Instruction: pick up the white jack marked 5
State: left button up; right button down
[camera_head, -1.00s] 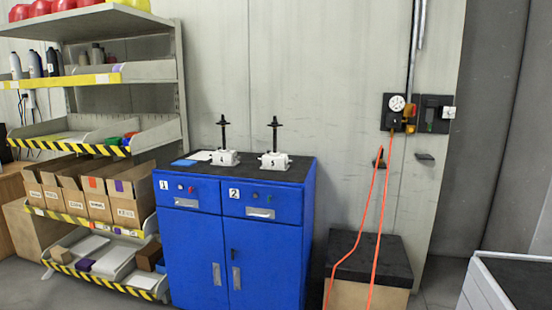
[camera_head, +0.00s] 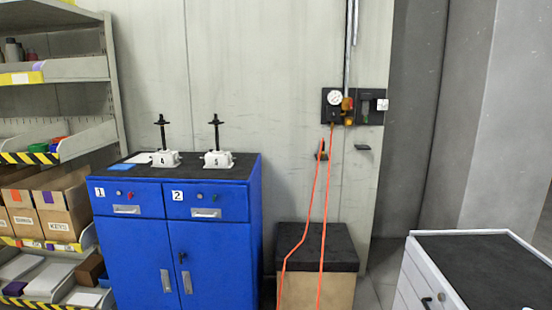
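Two white jacks with black upright screws stand on the black top of the blue cabinet (camera_head: 180,230). The left jack (camera_head: 165,158) carries a mark that looks like 4. The right jack (camera_head: 217,160) has a mark too small to read for certain in the current view. Both stand upright and apart from each other. Neither of my grippers shows in the head view.
A shelf rack (camera_head: 60,70) with boxes stands to the left of the cabinet. A wooden box with a black lid (camera_head: 318,248) and orange cables (camera_head: 311,213) is to the right. A white cabinet with a dark top (camera_head: 485,270) is at the lower right.

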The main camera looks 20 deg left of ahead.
aim_at(217, 160)
jog(key=j+z, duration=0.75)
jog(key=z, duration=0.2)
jog(key=k+j+z, duration=0.25)
jog(key=j, duration=0.15)
jog(key=j+z, duration=0.3)
jog(key=k+j+z, duration=0.2)
jog(key=j, duration=0.25)
jog(key=k+j+z, duration=0.15)
jog(key=k+j, duration=0.45)
jog(key=j, duration=0.15)
jog(key=k+j+z, duration=0.15)
jog(key=k+j, duration=0.45)
jog(key=j, duration=0.15)
jog(key=k+j, duration=0.65)
jog(key=j, duration=0.25)
